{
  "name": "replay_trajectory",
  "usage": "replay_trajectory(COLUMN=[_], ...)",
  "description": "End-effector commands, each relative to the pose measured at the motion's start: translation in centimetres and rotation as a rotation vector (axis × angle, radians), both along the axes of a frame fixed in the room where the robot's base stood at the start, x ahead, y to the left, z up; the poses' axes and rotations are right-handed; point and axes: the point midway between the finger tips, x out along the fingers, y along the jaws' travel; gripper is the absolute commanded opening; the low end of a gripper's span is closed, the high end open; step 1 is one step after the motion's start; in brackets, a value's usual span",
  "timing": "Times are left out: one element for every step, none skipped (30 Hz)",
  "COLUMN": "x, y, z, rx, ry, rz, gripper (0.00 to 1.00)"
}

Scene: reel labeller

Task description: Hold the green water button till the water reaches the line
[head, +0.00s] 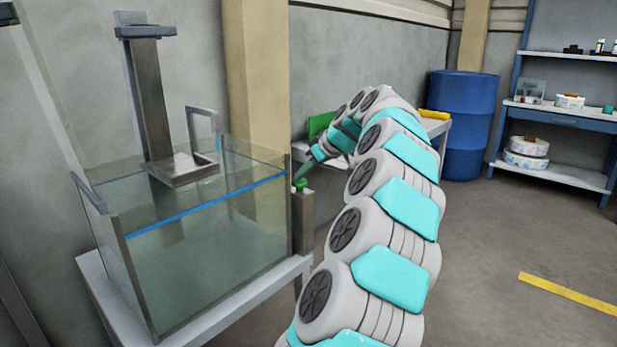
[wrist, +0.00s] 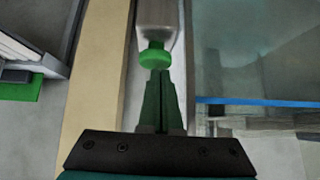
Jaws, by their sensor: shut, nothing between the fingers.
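The green water button (head: 301,184) is a round mushroom cap on top of a grey metal post (head: 301,222), beside the tank's right corner. My gripper (head: 307,170) is shut and empty, its dark green fingers pointing down at the button from above right. In the wrist view the fingertips (wrist: 158,76) meet the edge of the button (wrist: 155,57); I cannot tell whether they press it. The glass tank (head: 270,215) has a blue line (head: 205,205) across its front pane. Greenish water (head: 200,262) shows below the line; its exact level against the line is unclear.
A metal column (head: 150,105) with a tray-like platform (head: 183,168) stands in the tank. The tank rests on a light table (head: 225,325). A blue barrel (head: 463,120) and a shelf unit (head: 560,117) stand behind. The floor at right is open, with a yellow stripe (head: 570,293).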

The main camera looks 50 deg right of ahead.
Motion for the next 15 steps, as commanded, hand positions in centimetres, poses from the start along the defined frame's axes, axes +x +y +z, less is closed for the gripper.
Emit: replay_trajectory(x=[0.0, -0.7, -1.5, -2.0, -2.5, -3.1, -3.6, -4.0, -4.5, -4.9, -5.3, -5.7, -6.0, -6.2, -6.5], y=[0.3, 0.1, 0.0, 0.0, -0.1, -0.3, -0.3, -0.3, -0.3, -0.3, -0.3, -0.4, -0.4, -0.4, -0.4], z=[1.7, 2.1, 2.8, 3.3, 3.9, 4.7, 5.2, 5.6, 6.2, 6.6, 7.0, 7.5, 7.8, 8.1, 8.3], rx=[-0.008, -0.010, -0.010, -0.010, -0.012, -0.015, -0.016, -0.015, -0.015, -0.015, -0.017, -0.017, -0.017, -0.017, -0.017], ry=[-0.010, -0.013, -0.015, -0.015, -0.017, -0.020, -0.021, -0.021, -0.020, -0.021, -0.023, -0.024, -0.024, -0.023, -0.023], rz=[-0.002, -0.006, -0.007, -0.008, -0.010, -0.013, -0.014, -0.013, -0.012, -0.013, -0.015, -0.015, -0.015, -0.015, -0.015], gripper=[0.00, 0.00, 0.00, 0.00, 0.00, 0.00, 0.00, 0.00, 0.00, 0.00, 0.00, 0.00, 0.00, 0.00, 0.00])
